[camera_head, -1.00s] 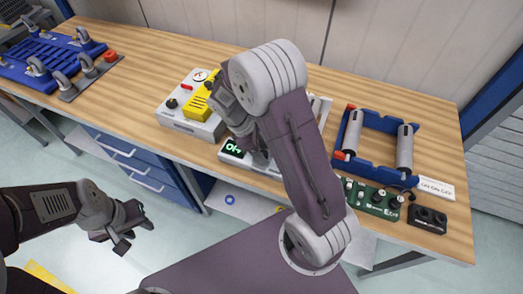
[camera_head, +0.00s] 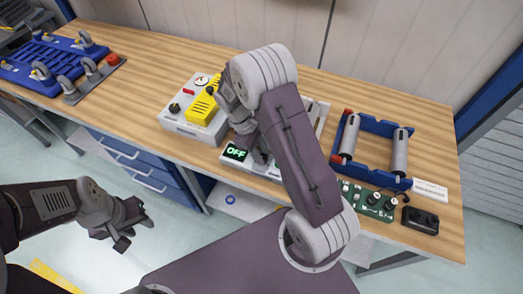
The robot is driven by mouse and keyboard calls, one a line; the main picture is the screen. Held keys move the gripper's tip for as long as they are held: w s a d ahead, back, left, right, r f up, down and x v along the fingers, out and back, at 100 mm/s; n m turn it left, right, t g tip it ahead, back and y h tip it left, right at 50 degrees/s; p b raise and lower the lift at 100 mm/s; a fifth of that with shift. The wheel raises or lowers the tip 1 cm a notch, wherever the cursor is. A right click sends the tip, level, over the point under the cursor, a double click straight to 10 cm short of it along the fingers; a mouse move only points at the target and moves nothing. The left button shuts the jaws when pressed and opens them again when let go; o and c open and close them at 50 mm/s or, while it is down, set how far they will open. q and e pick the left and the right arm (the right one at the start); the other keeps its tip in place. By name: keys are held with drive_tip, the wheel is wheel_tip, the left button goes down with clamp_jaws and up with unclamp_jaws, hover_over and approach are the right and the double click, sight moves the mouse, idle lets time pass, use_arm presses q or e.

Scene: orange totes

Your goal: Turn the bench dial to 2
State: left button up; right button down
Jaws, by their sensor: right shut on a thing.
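A white bench unit (camera_head: 234,163) stands near the front edge of the bench. Its small dark display (camera_head: 236,153) reads OFF in green. My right arm comes down over the unit, and my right gripper (camera_head: 260,156) is at the unit, just right of the display. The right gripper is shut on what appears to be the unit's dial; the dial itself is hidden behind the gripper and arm. My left gripper (camera_head: 133,226) hangs over the floor in front of the bench, with its fingers apart and empty.
A white box (camera_head: 181,124) with a gauge and a yellow device (camera_head: 203,106) stand left of the unit. A green circuit board (camera_head: 367,201), a black box (camera_head: 420,220) and a blue frame with rollers (camera_head: 372,127) are to the right. The bench's left middle (camera_head: 145,75) is clear.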

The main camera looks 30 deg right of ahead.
drive_tip(key=m+p, duration=0.1)
drive_tip(key=m, duration=0.1)
drive_tip(key=m+y+p, duration=0.1)
drive_tip(key=m, duration=0.1)
drive_tip(key=shift+d+r+m+g+y, duration=0.1)
drive_tip(key=shift+m+g+y, duration=0.2)
drive_tip(key=shift+g, duration=0.1)
drive_tip(key=m+y+p, duration=0.1)
drive_tip(key=m, duration=0.1)
drive_tip(key=m+p, duration=0.1)
drive_tip(key=m, duration=0.1)
drive_tip(key=shift+d+m+y, duration=0.15)
drive_tip(key=shift+m+y, duration=0.15)
drive_tip(key=shift+y, duration=0.1)
drive_tip(key=m+y, duration=0.1)
drive_tip(key=m, duration=0.1)
drive_tip(key=m+y+p, duration=0.1)
drive_tip(key=m, duration=0.2)
drive_tip(key=shift+d+t, duration=0.1)
drive_tip(key=shift+t, duration=0.2)
drive_tip(key=shift+d+m+t+y+p, duration=0.1)
drive_tip(key=shift+m+t+y+p, duration=0.45)
drive_tip(key=shift+m, duration=1.85)
drive_tip(key=shift+s, duration=0.1)
drive_tip(key=c, duration=1.1)
unclamp_jaws()
